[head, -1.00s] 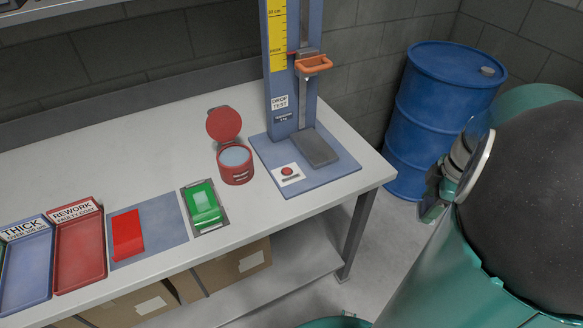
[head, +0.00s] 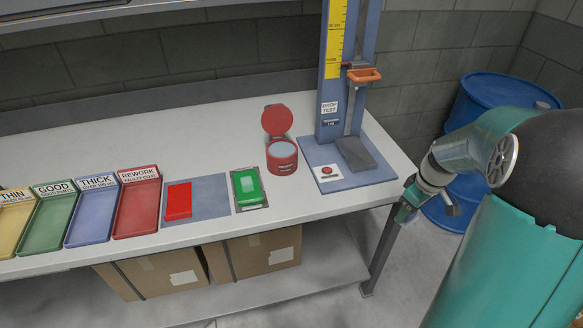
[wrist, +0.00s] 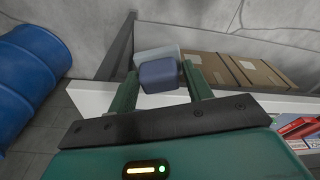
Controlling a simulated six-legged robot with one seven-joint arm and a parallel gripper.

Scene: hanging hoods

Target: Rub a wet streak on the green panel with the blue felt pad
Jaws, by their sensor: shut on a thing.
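The green panel (head: 248,184) lies in a dark frame on the bench. The pad cannot be made out there.
A red tub (head: 283,158) with its lid open stands right of the green panel. A red panel (head: 178,200) and several trays (head: 137,206) lie left. A blue drum (head: 495,100) stands at right.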

